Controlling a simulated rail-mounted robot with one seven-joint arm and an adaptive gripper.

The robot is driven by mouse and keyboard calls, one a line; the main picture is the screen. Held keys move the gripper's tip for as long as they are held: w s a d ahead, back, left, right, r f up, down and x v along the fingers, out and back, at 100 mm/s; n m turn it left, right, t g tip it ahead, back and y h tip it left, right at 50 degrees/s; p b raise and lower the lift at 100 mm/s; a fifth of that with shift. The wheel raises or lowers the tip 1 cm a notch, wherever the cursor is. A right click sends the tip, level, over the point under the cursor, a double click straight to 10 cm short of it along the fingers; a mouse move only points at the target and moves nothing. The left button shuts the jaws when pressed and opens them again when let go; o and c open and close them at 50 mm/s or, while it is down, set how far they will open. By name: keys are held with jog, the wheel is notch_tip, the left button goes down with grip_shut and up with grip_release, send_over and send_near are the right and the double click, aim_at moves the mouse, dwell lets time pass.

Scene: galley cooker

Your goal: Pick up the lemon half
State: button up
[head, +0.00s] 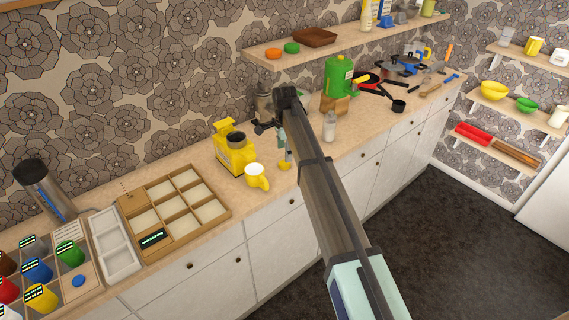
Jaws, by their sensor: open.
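I cannot pick out the lemon half for certain. A small yellow thing (285,162) sits on the counter just below the end of my arm, right of the yellow mug; it is too small to tell whether it is the lemon half. My gripper (270,131) is at the far end of my arm, above the back part of the counter, and is open. Its fingertips are small and partly hidden by my arm. I see nothing held in it.
A yellow coffee machine (233,150) and a yellow mug (256,177) stand left of my arm. A wooden divided tray (220,213) lies left. A shelf (350,39) hangs above.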

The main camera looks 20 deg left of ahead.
aim_at(285, 164)
jog(key=shift+w+f+p, duration=0.1)
jog(key=shift+f+p, duration=1.2)
jog(key=shift+f, duration=1.25)
jog(key=c, duration=1.2)
